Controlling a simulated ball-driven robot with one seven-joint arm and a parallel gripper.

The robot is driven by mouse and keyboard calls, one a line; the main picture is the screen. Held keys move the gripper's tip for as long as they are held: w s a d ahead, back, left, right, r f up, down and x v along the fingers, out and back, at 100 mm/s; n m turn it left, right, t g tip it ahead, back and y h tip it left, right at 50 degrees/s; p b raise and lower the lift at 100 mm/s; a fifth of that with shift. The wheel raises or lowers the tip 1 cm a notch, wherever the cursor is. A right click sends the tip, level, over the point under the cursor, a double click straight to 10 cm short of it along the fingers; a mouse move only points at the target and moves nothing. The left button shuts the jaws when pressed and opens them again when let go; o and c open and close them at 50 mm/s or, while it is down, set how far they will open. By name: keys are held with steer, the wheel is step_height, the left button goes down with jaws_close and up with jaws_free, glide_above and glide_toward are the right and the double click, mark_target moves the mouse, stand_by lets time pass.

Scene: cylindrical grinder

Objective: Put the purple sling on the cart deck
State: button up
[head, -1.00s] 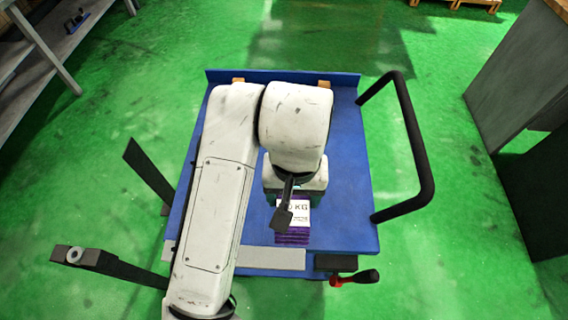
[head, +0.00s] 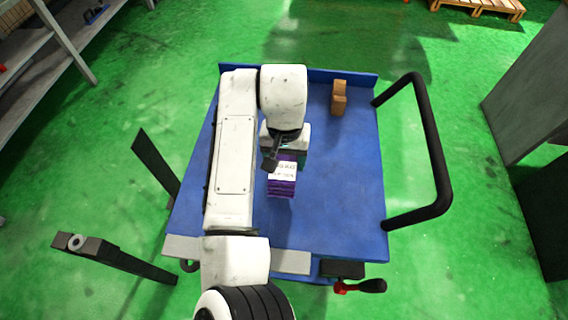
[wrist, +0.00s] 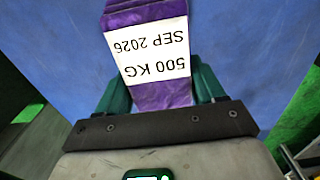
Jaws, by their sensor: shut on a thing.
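The purple sling (head: 281,187) is a folded bundle with a white label, which reads 500 KG SEP 2026 in the wrist view (wrist: 150,50). My gripper (wrist: 160,95) has its green fingers on both sides of the sling and is shut on it. In the head view my arm hides most of the gripper and the sling's far end. The blue cart deck (head: 340,180) lies under the sling. I cannot tell whether the sling touches the deck or hangs just above it.
A brown block (head: 339,98) stands at the deck's back right. A black handle (head: 437,160) rises along the right side, and a red-and-black lever (head: 360,286) sits at the front right. The deck's right half is mostly clear. A shelf (head: 50,60) stands at the far left.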

mark_target(284, 166)
steer(key=shift+w+a+f, duration=0.15)
steer(key=shift+w+f, duration=0.25)
steer(key=shift+f, duration=1.55)
steer(key=shift+f, duration=0.1)
steer(key=o, duration=1.3)
step_height(284, 166, up, 12)
steer(key=shift+r, duration=0.15)
steer(key=shift+s, duration=0.1)
